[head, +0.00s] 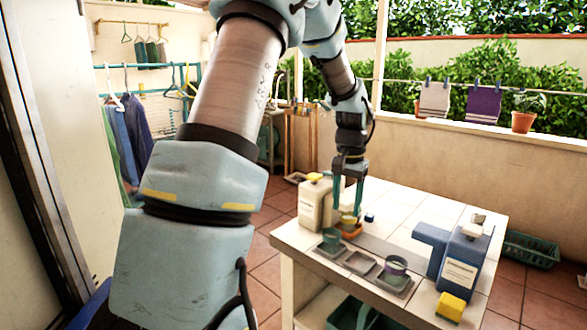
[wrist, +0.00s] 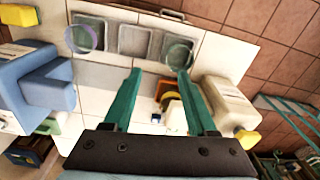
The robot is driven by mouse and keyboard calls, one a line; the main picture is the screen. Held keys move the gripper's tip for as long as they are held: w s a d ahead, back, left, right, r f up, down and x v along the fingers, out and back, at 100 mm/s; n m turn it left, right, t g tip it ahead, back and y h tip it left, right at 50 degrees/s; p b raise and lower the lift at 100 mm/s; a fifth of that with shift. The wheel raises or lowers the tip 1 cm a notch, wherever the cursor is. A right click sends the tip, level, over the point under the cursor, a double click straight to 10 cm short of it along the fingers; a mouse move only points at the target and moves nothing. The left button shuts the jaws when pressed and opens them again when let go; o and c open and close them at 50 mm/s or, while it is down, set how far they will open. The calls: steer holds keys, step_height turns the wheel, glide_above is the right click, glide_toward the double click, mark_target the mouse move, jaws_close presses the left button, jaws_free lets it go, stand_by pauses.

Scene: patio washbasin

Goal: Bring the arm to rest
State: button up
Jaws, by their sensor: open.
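My arm reaches out over the white tiled table (head: 395,215), with the hand hanging fingers-down. My gripper (head: 348,207) is above the table's far left part, near the white jug with a yellow cap (head: 312,203) and an orange dish with yellow things (head: 350,229). In the wrist view, the two green fingers of my gripper (wrist: 159,74) stand wide apart with nothing held between them. The orange and yellow things (wrist: 170,97) show beyond them. I cannot tell how high the fingertips are above the table.
A big blue container (head: 463,254) and yellow block (head: 450,306) are at right. Clothes (head: 132,133) hang at left; a low wall (head: 470,155) runs behind.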

steer(key=s+a+n+t, duration=0.1)
steer(key=s+a+n, duration=0.4)
steer(key=s+a, duration=1.1)
steer(key=a, duration=0.4)
steer(key=shift+a+n, duration=0.15)
steer(key=shift+n, duration=0.25)
